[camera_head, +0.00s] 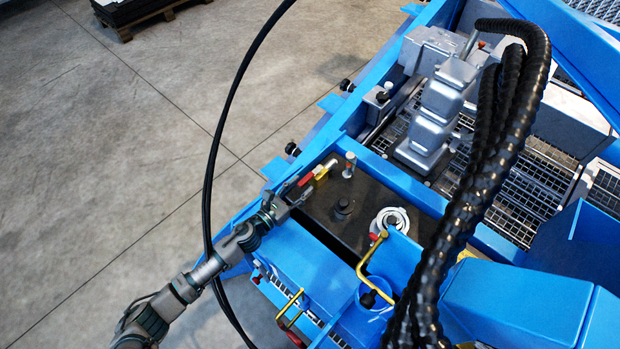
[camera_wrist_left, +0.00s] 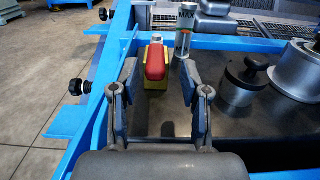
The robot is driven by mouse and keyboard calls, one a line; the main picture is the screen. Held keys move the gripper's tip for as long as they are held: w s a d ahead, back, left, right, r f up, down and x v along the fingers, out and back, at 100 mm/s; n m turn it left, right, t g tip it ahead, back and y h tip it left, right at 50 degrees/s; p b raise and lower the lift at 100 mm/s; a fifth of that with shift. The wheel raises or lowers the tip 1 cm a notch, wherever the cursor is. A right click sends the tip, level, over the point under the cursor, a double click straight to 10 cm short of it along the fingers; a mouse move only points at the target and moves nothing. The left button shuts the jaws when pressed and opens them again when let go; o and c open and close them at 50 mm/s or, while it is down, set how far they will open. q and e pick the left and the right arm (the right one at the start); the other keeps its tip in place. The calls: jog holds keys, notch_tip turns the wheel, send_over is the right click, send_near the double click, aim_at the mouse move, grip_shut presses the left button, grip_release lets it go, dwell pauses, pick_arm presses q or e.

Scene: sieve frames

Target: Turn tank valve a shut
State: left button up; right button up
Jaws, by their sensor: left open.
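A valve with a red handle (camera_wrist_left: 155,62) and a yellow part (camera_wrist_left: 146,80) around it stands on the dark tank top in the left wrist view. The red handle also shows in the head view (camera_head: 318,169), close to my left gripper (camera_head: 297,189). In the left wrist view my left gripper (camera_wrist_left: 158,82) is open, with one finger on each side of the valve. Gaps show between the fingers and the handle, so it does not hold it. No letter on the valve can be read. My right gripper is not in view.
A silver post (camera_head: 349,165), a black cap (camera_head: 344,207) and a round silver fitting (camera_head: 390,221) stand on the dark tank top (camera_head: 375,190). Blue frame beams surround it. Thick black hoses (camera_head: 490,150) hang on the right. Open concrete floor (camera_head: 110,120) lies left.

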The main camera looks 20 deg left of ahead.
aim_at(307, 180)
pick_arm(q)
jog(key=x, duration=0.2)
jog(key=shift+w+d+f+b, duration=0.1)
jog(key=shift+w+f+b, duration=0.15)
jog(key=shift+w+b, duration=0.1)
jog(key=shift+w, duration=0.35)
jog(key=shift+w+a+r, duration=0.1)
jog(key=shift+w+a, duration=0.1)
jog(key=shift+a, duration=0.1)
jog(key=shift+d, duration=0.2)
jog(key=shift+c, duration=1.4)
jog(key=shift+d, duration=0.1)
grip_shut()
